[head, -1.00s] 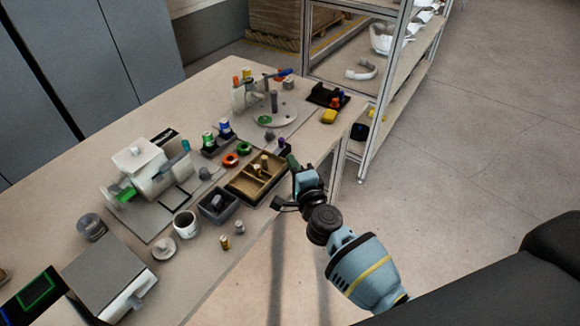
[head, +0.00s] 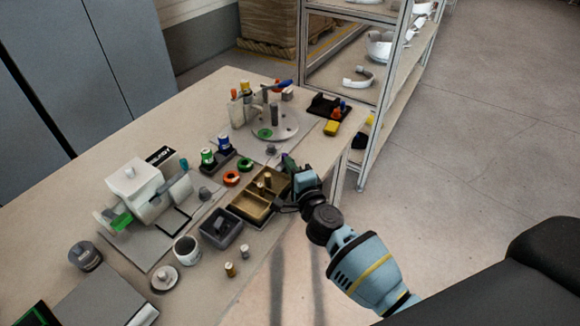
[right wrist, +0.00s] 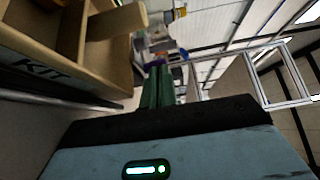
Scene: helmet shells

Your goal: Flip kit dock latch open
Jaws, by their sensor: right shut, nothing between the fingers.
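The kit dock is a brown divided tray (head: 240,211) near the table's right edge, with small tan pegs (head: 266,181) standing in it. In the right wrist view its side (right wrist: 58,80), marked KIT, fills the upper left. I cannot make out its latch for certain. My right gripper (head: 288,161) is at the tray's far right corner, just off its right side. Its green fingers, also in the right wrist view (right wrist: 161,84), are together and empty. A small purple thing (right wrist: 158,62) shows beyond the fingertips. My left gripper is out of view.
A dark grey bin (head: 222,230) and a white cup (head: 187,250) stand nearer than the tray. Red (head: 232,178) and green (head: 245,164) rings lie behind it. A round grey plate (head: 284,125) is farther back. A shelf rack (head: 343,95) stands beyond the table.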

